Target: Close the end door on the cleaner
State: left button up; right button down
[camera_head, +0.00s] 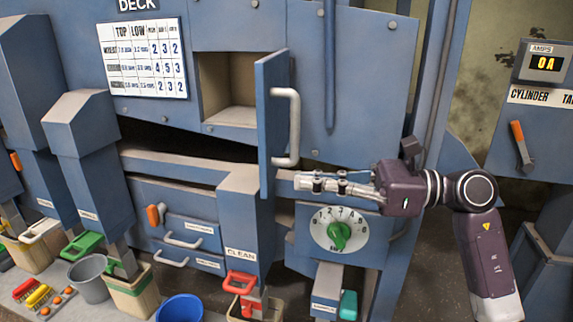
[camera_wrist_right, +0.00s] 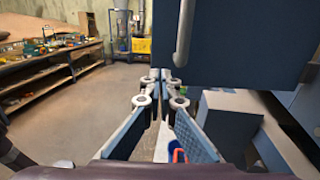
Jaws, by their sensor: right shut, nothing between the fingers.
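The end door (camera_head: 272,120) is a blue panel on the cleaner (camera_head: 350,80). It stands swung open, jutting out from a square opening (camera_head: 228,88) whose inside shows. A pale bar handle (camera_head: 287,125) runs down the door's right-hand face. My right gripper (camera_head: 300,183) is shut and empty, with its tips beside the lower part of the door, below the handle. In the right wrist view the door (camera_wrist_right: 240,55) and handle (camera_wrist_right: 183,30) rise just beyond the shut fingertips (camera_wrist_right: 160,78). I cannot tell whether the tips touch the door. My left gripper is not in view.
A dial with a green knob (camera_head: 339,236) sits below my right gripper. Blue chutes, a grey bucket (camera_head: 90,278) and a blue bucket (camera_head: 180,308) stand in front. The right wrist view shows open floor (camera_wrist_right: 80,120) and a shelf bench (camera_wrist_right: 50,70).

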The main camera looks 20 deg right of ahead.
aim_at(269, 179)
jog(key=x, duration=0.1)
jog(key=p+x, duration=0.1)
jog(key=shift+w+a+r, duration=0.15)
jog(key=shift+a+r, duration=0.05)
jog(key=shift+a, duration=0.15)
jog(key=shift+w+a+f+p, duration=0.2)
jog(key=shift+w+a+p, duration=0.15)
jog(key=shift+a, duration=0.25)
